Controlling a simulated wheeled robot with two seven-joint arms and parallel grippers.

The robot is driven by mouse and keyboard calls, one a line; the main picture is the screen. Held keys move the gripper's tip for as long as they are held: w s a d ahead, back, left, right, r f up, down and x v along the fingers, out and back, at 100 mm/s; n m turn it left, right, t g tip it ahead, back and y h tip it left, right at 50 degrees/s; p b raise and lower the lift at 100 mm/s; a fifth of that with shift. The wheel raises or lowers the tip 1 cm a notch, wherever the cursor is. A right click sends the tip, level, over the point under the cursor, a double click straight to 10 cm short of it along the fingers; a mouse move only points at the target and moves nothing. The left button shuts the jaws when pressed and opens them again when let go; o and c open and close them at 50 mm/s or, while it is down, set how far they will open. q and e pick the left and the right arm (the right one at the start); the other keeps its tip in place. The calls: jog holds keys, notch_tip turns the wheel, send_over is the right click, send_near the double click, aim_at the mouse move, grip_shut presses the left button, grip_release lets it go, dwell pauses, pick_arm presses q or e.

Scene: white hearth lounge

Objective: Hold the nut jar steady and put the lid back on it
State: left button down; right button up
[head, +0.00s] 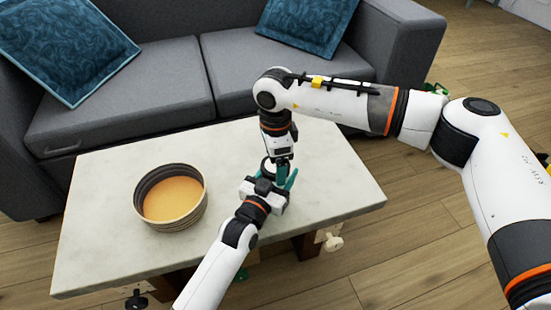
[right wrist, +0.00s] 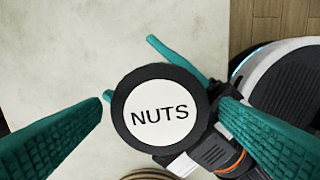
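In the head view my right gripper (head: 280,170) points down above the table's right half. My left gripper (head: 275,183) reaches in from below, right beside and under it. One teal finger of my left gripper (right wrist: 178,57) passes behind the lid in the right wrist view. The nut jar's body is hidden under the lid and the grippers, so I cannot tell whether the lid touches it or how firmly the left fingers grip.
A round striped bowl (head: 150,212) with an orange-tan inside stands on the pale table (head: 90,250), left of the grippers. A grey sofa (head: 120,95) with blue cushions (head: 65,45) stands behind. The table's right end is clear.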

jog(key=shift+r, duration=2.25)
jog(key=shift+c, duration=0.4)
jog(key=n, duration=0.3)
jog(key=shift+r, duration=0.3)
jog(key=n, duration=0.3)
jog(key=shift+r+n, duration=0.4)
jog(key=n, duration=0.3)
jog(key=shift+r+n, duration=0.4)
jog(key=n, duration=0.3)
jog(key=shift+r+n, duration=0.35)
jog(key=shift+n, duration=0.05)
jog(key=shift+f, duration=0.1)
